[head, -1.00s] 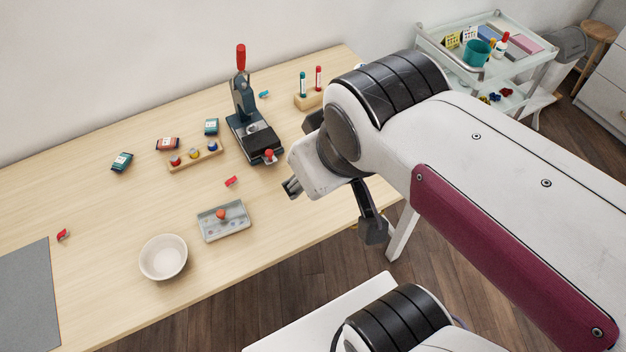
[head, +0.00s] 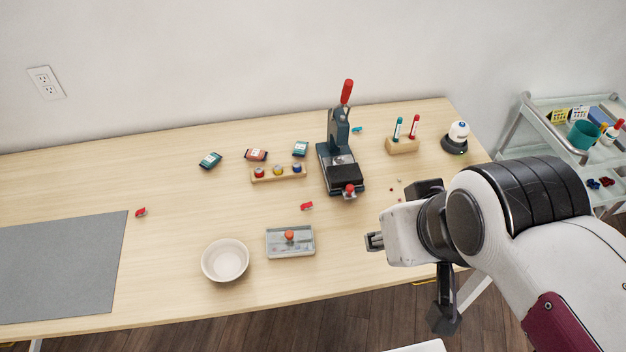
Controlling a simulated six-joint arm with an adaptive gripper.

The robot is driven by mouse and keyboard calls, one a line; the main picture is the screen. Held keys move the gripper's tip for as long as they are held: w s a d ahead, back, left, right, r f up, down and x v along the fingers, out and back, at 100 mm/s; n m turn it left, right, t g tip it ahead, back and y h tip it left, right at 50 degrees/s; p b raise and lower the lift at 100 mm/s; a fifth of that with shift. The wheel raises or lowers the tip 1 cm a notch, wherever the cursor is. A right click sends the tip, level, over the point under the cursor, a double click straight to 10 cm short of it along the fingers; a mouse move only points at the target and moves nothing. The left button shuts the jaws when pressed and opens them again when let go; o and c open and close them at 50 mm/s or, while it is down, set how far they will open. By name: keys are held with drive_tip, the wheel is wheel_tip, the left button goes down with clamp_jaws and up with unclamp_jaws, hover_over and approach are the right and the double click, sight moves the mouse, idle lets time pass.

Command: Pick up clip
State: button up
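Small clips lie on the wooden table. One red clip (head: 306,206) is in the middle, in front of the press and above the grey tray. Another red clip (head: 140,212) lies at the left beside the grey mat. A small teal clip-like piece (head: 357,129) lies behind the press, to its right. My gripper (head: 374,241) is at the right front of the table, to the right of the middle red clip and apart from it. Its fingertips point left and look empty. They are too small to show whether they are open or shut.
The press (head: 342,165) with a red handle stands behind the middle clip. A grey tray (head: 275,253) with an orange knob and a white bowl (head: 225,261) lie in front. A button holder (head: 279,172), small packets and a marker block (head: 402,146) stand farther back. The table's left-centre is clear.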

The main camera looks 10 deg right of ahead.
drive_tip(key=w+a+f+m+g, duration=0.2)
drive_tip(key=w+f+m, duration=0.2)
drive_tip(key=w+f, duration=0.4)
drive_tip(key=w+a+f+m+g, duration=0.2)
drive_tip(key=w+f+m, duration=0.2)
drive_tip(key=w+f, duration=0.5)
drive_tip(key=w+a+f+m+g, duration=0.2)
drive_tip(key=w+f, duration=0.6)
drive_tip(key=w, duration=0.4)
drive_tip(key=shift+w+a+f+m, duration=0.2)
drive_tip(key=shift+a+m, duration=0.1)
drive_tip(key=shift+m, duration=0.2)
drive_tip(key=shift+w+a+f+m, duration=0.15)
drive_tip(key=shift+a+m, duration=0.15)
drive_tip(key=shift+m, duration=0.2)
drive_tip(key=w+m, duration=0.1)
drive_tip(key=w+r+m, duration=0.1)
drive_tip(key=w+m, duration=0.1)
drive_tip(key=shift+a+r, duration=0.2)
drive_tip(key=shift+r, duration=0.05)
drive_tip(key=shift+w+m, duration=0.1)
drive_tip(key=shift+m, duration=1)
